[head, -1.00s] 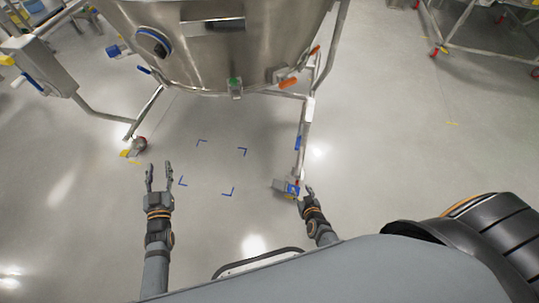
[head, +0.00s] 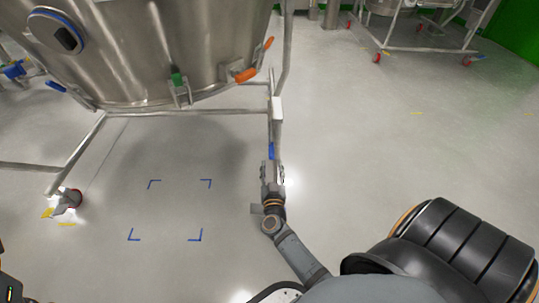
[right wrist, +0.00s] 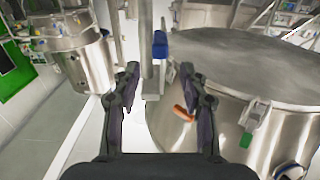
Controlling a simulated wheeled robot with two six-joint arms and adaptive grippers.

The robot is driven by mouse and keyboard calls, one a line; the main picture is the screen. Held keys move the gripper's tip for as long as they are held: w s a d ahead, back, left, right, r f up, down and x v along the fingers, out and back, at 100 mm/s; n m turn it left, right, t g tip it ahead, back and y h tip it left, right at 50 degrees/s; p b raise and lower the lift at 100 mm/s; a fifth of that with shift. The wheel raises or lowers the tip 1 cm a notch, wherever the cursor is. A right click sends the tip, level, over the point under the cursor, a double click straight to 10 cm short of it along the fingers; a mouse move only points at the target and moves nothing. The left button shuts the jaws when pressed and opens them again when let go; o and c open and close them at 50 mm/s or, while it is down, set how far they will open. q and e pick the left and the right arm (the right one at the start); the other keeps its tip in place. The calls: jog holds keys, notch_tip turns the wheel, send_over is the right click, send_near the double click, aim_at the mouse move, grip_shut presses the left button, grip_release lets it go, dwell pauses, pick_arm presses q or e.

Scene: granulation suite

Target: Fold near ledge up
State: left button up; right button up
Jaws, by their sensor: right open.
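I cannot clearly make out a ledge. A large steel vessel (head: 150,50) stands on a tubular frame, and its nearest upright leg (head: 277,112) carries a blue part (head: 271,150). This blue part also shows in the right wrist view (right wrist: 160,45), on a pale post. My right gripper (head: 272,170) is open at the lower part of this leg, just below the blue part. In the right wrist view its two fingers (right wrist: 160,78) are spread, with the post between and beyond them. Whether they touch it I cannot tell. My left gripper's fingers are out of view.
The vessel has an orange handle (head: 246,75) and a green-topped clamp (head: 178,84). A caster (head: 68,202) stands at the left. Blue corner marks (head: 195,236) lie on the floor. Another wheeled frame (head: 420,48) stands far right.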

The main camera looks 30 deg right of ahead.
aim_at(272, 157)
jog(key=b+x, duration=0.1)
jog(key=x, duration=0.2)
jog(key=b+x, duration=0.1)
jog(key=x, duration=0.3)
jog(key=shift+f+b, duration=0.25)
jog(key=shift+b, duration=0.1)
jog(key=shift+w+d+r, duration=0.15)
jog(key=shift+w+d, duration=0.15)
jog(key=shift+w, duration=0.25)
grip_shut()
